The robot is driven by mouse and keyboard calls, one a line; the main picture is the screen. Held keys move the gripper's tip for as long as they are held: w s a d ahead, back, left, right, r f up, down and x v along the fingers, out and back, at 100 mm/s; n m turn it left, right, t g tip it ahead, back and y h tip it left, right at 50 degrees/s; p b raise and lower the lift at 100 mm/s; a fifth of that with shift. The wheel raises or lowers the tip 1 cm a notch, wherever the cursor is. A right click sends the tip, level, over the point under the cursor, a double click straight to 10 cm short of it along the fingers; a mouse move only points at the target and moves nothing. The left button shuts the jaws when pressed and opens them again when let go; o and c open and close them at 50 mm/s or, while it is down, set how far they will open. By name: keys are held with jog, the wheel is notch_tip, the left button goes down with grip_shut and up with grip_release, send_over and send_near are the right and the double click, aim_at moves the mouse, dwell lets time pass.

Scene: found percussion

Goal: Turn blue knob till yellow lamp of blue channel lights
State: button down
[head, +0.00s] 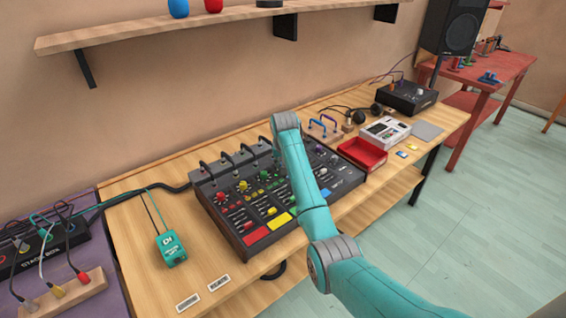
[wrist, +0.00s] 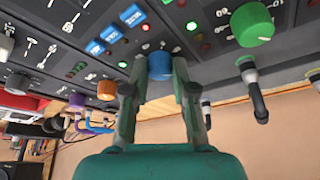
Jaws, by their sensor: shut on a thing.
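The blue knob (wrist: 160,66) sits on the dark mixer panel (wrist: 205,72) in the wrist view. My gripper (wrist: 160,80) is shut on it, one finger on each side. I cannot make out a lit yellow lamp near the knob. In the head view the mixer (head: 237,246) stands on the wooden table; my arm covers the blue knob and my fingertips there.
A green knob (wrist: 252,24) and an orange knob (wrist: 107,90) flank my gripper. A plugged cable (wrist: 255,95) stands right of it. In the head view, a red tray (head: 362,153) lies right of the mixer and a teal DI box (head: 171,249) left. A shelf (head: 180,32) hangs above.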

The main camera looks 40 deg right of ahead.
jog(key=shift+m+g+h, duration=0.5)
jog(key=shift+m+h, duration=0.1)
jog(key=shift+m, duration=1.5)
jog(key=c, duration=1)
grip_release()
jog(key=shift+o, duration=0.2)
jog(key=shift+a, duration=0.1)
jog(key=v, duration=1.2)
